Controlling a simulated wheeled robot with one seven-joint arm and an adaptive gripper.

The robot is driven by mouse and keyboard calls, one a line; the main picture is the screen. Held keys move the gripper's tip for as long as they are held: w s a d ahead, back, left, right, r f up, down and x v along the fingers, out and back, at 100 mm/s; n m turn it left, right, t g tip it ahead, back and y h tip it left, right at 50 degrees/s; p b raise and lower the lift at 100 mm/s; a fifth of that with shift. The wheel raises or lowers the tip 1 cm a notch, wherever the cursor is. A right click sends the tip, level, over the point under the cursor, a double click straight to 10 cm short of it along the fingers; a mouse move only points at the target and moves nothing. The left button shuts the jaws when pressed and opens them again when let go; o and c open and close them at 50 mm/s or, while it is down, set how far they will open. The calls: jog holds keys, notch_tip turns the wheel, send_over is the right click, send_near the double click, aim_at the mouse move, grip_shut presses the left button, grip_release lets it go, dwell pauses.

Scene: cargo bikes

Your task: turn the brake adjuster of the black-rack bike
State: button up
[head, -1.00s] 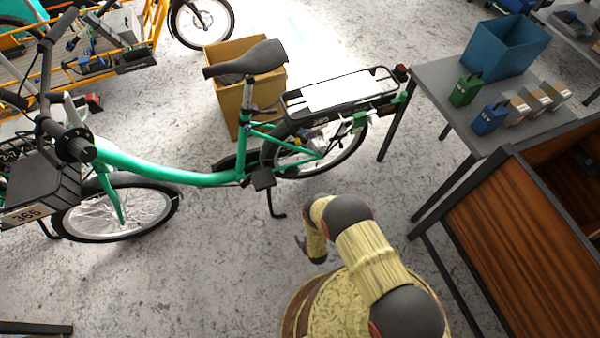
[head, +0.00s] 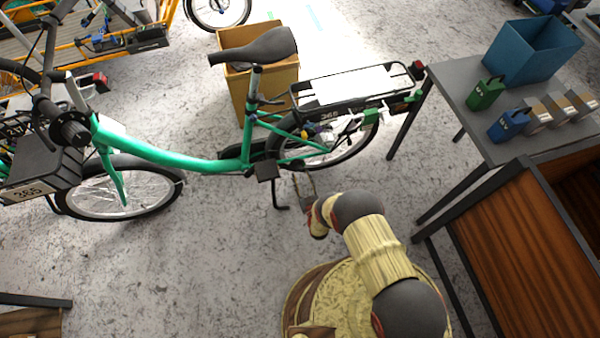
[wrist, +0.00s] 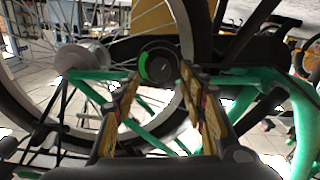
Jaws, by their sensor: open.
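The bike (head: 190,163) has a green frame and a black rear rack (head: 408,78) with a white panel on top. It stands across the head view, front wheel to the left. In the wrist view, a round black dial (wrist: 158,66) with a green arc sits by the rear wheel (wrist: 25,95) and green frame tubes (wrist: 255,78); it looks like the brake adjuster. My gripper (wrist: 160,76) is open, with the dial seen between its fingertips and nothing held. I cannot tell how far apart they are. In the head view my gripper (head: 303,180) is beside the kickstand, below the rear wheel.
The kickstand (head: 279,195) reaches the floor close to my gripper. A cardboard-coloured bin (head: 278,80) stands behind the bike. A grey table (head: 455,85) with a blue bin (head: 530,52) and small boxes is at right, with a wooden cabinet (head: 510,240) in front.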

aim_at(299, 170)
jog(key=shift+b+x, duration=0.45)
jog(key=shift+x, duration=1.3)
jog(key=shift+c, duration=0.4)
grip_shut()
